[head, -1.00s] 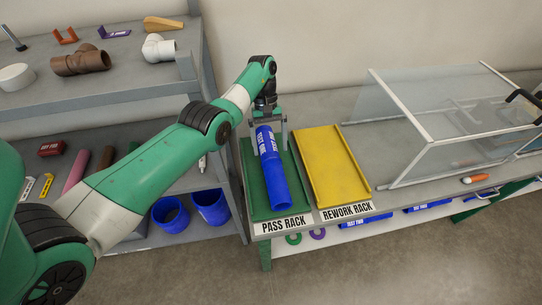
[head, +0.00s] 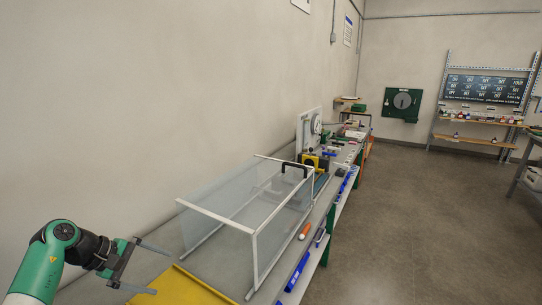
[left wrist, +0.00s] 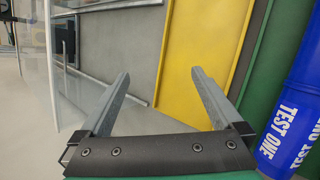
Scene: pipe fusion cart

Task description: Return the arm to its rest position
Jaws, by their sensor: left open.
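My left gripper (head: 158,272) is at the lower left of the head view. Its two fingers are spread apart with nothing between them. In the left wrist view the same open fingers (left wrist: 160,76) reach over the bench top and the edge of the yellow rework rack (left wrist: 200,45). The blue pipe (left wrist: 298,115) with white "TEST ONE" lettering lies on the green pass rack (left wrist: 264,75) at the right of that view, apart from the fingers. The pass rack and pipe are outside the head view. My right gripper is not in view.
A clear-walled guard with a white frame (head: 222,218) stands on the bench close to the right of my left gripper. The yellow rack (head: 188,287) shows at the bottom edge. A dial instrument (head: 316,124) stands farther along. Open floor (head: 400,220) lies right.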

